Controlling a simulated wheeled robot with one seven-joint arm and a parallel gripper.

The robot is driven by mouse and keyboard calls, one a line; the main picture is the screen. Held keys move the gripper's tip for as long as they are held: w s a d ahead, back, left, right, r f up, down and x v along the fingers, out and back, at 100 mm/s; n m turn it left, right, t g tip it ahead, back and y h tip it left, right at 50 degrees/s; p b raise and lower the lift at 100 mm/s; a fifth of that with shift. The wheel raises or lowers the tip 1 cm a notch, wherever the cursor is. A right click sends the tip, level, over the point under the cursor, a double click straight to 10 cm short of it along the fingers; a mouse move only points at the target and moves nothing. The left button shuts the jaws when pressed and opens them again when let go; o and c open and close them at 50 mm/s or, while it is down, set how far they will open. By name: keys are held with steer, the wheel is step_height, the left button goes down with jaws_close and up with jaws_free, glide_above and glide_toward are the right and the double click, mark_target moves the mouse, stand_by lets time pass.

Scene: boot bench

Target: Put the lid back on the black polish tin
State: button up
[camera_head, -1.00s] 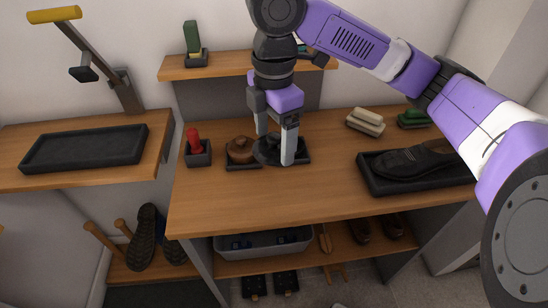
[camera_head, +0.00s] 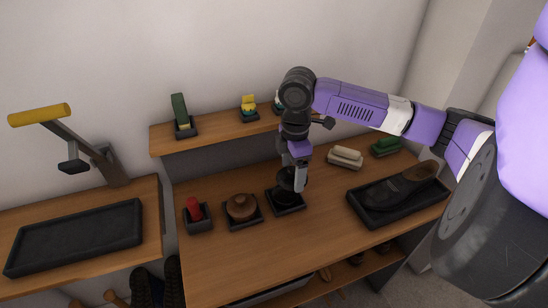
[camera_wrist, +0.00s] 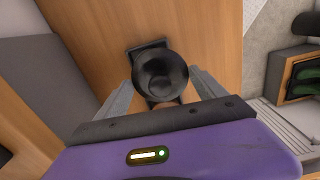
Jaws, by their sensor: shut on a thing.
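My gripper (camera_head: 294,184) is over the bench, shut on the black lid (camera_wrist: 161,72), a round piece with a raised centre between the two fingers. The lid also shows as a dark shape at the fingers in the head view. Directly below is a small black tray (camera_head: 289,209) with a dark round shape in it, likely the black polish tin. The lid and fingers hide most of the tin. I cannot tell whether the lid touches the tin or hangs just above it. A corner of the tray (camera_wrist: 146,48) shows behind the lid in the wrist view.
A brown tin (camera_head: 242,207) sits in its tray just left, with a red-topped item (camera_head: 194,210) further left. Pale brushes (camera_head: 345,157), a green brush (camera_head: 386,146) and a shoe tray (camera_head: 365,217) are to the right. A shelf (camera_head: 218,131) runs behind. The front of the bench is clear.

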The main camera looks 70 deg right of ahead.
steer(key=shift+w+d+f+n, duration=0.15)
steer(key=shift+w+d+f, duration=0.2)
steer(key=shift+w, duration=0.2)
steer(key=shift+w+d+f+n, duration=0.15)
steer(key=shift+w+d+f, duration=0.15)
steer(key=shift+w, duration=0.2)
step_height(320, 180, down, 4)
steer(key=b, duration=0.4)
steer(key=shift+f+b, duration=0.55)
steer(key=shift+f, duration=0.5)
steer(key=shift+p, duration=0.3)
steer(key=shift+f, duration=0.15)
stand_by(1.1)
steer(key=o, duration=1.3)
